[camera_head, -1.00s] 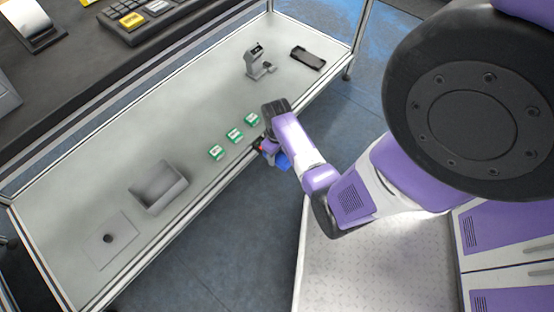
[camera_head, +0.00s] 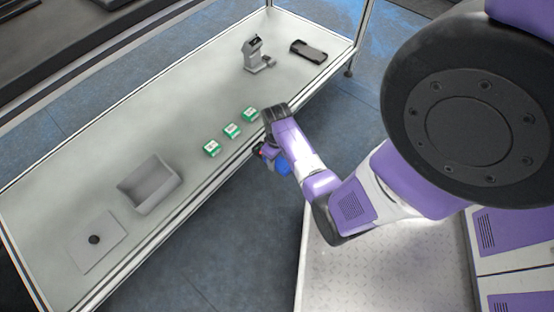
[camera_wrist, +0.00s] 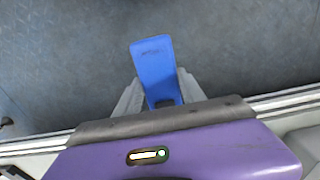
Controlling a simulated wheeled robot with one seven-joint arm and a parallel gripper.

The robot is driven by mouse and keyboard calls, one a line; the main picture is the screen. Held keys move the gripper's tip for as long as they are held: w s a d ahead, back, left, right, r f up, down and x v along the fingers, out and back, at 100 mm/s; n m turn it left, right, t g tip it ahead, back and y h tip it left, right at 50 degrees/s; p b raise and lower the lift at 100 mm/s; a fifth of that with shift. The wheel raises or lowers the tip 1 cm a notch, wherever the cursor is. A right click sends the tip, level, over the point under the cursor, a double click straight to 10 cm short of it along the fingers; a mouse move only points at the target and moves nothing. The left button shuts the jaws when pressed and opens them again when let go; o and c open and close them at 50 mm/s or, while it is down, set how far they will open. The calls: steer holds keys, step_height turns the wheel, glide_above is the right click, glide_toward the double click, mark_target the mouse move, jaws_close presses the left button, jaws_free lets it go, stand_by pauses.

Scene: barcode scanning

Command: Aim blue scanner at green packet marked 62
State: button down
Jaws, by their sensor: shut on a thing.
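The blue scanner (camera_head: 284,166) is held in my gripper (camera_head: 267,151), just off the table's near long edge. In the wrist view my gripper (camera_wrist: 160,92) is shut on the blue scanner (camera_wrist: 154,66), which points away over the blue-grey floor. Three green packets with white labels lie in a diagonal row on the table: a near-left one (camera_head: 212,148), a middle one (camera_head: 232,130) and a far-right one (camera_head: 249,114) closest to my gripper. Their numbers are too small to read, so I cannot tell which is 62. No packet shows in the wrist view.
The table (camera_head: 150,130) is long and pale with a raised metal rim. A grey open box (camera_head: 150,184) and a flat plate with a dark round hole (camera_head: 97,241) are at its left. A grey stand (camera_head: 254,54) and a black tray (camera_head: 308,51) are at its far right.

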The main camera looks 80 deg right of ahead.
mark_target(277, 160)
stand_by(0.4)
step_height(277, 160, up, 12)
steer(key=p, duration=1.2)
steer(key=shift+p, duration=0.35)
